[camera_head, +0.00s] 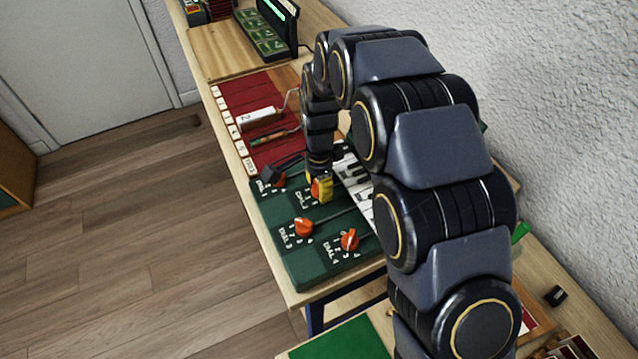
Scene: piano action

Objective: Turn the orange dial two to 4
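The dark green panel (330,265) carries orange dials with white labels and number marks. Dial two (315,188) is the upper-middle orange dial, and its knob is mostly hidden. My gripper (321,187), with yellow showing at its tip, comes down from above onto dial two. It is at or just above the knob; contact cannot be made out. The gap between its fingers is too small and covered to tell open from shut. The number that dial two points to cannot be read.
Orange dial three (304,227) and dial four (349,240) sit nearer on the panel. Another dial (277,179), partly covered by a dark piece, is at upper left. Piano keys (357,186) lie right, partly behind my arm. A red mat (250,100) lies beyond.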

